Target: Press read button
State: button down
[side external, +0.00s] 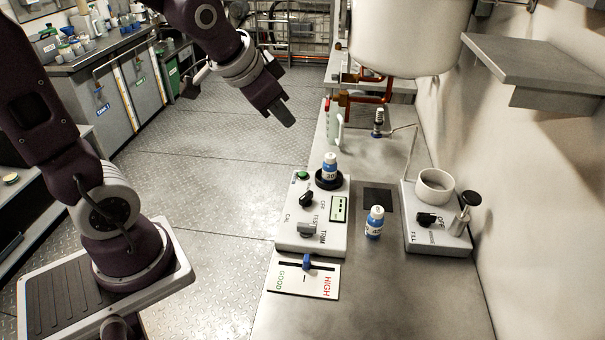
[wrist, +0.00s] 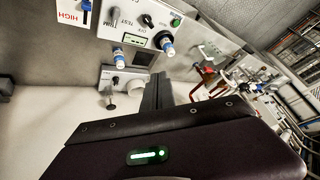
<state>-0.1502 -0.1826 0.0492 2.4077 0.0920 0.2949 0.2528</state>
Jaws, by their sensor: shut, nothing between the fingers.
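A white instrument box (side external: 290,237) stands on the grey bench. I cannot read a label at the button. In the wrist view the green button (wrist: 176,22) is near the top. My gripper (side external: 287,118) is shut and empty, in the air above the floor, left of the bench and apart from the box. Its dark fingers (wrist: 158,94) show in the wrist view.
A second vial (side external: 375,222) stands beside a dark pad (side external: 379,199). A GOOD/HIGH slider panel (side external: 290,283) lies in front of the box. A FILL unit (side external: 437,240) stands at right. A large white tank (side external: 408,35) and copper pipes hang behind.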

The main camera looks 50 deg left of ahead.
jog(key=w+a+f+m+y, duration=0.1)
jog(key=w+a+f+m, duration=0.1)
jog(key=w+a+f, duration=0.6)
jog(key=m+t, duration=0.1)
jog(key=t, duration=0.1)
send_over(300, 176)
notch_tip(300, 176, down, 8)
jog(key=shift+y, duration=0.3)
jog(key=shift+f, duration=4.3)
jog(key=shift+f, duration=0.1)
jog(key=shift+f, duration=0.35)
jog(key=shift+f, duration=0.45)
jog(key=shift+r, duration=0.9)
